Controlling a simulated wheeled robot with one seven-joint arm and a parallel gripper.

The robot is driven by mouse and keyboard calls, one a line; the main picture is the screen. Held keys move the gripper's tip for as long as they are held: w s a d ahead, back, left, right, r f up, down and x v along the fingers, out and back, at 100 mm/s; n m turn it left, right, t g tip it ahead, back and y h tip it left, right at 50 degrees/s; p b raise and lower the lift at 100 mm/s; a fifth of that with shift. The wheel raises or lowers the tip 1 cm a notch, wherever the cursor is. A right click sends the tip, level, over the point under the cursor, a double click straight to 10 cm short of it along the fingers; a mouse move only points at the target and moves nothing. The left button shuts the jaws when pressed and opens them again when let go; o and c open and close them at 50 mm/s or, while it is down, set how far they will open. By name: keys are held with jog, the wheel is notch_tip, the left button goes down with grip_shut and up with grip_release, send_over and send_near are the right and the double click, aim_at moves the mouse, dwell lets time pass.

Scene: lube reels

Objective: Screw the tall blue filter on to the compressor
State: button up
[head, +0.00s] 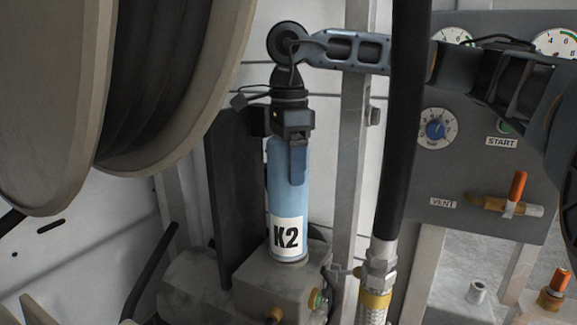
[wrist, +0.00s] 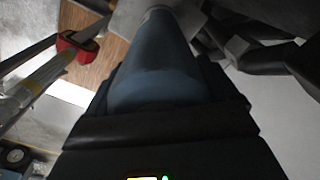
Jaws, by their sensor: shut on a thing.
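The tall blue filter (head: 289,200) has a white K2 label and stands upright in the head view. Its lower end meets the top of the grey compressor block (head: 262,283); I cannot tell whether it is threaded in. My gripper (head: 298,165) comes down from above and is shut on the upper part of the filter. In the wrist view the blue filter (wrist: 150,65) runs away from the jaws, which hide its near end.
A big reel (head: 60,100) fills the left. A black hose (head: 403,130) with a metal fitting hangs right of the filter. A grey gauge panel (head: 480,170) with an orange-handled vent valve (head: 516,192) stands at the right. A dark upright plate (head: 232,190) is close behind the filter.

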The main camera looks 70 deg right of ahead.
jog(key=shift+m+b, duration=1.4)
jog(key=shift+m, duration=1.1)
jog(key=shift+m+b, duration=1.35)
jog(key=shift+m, duration=1.25)
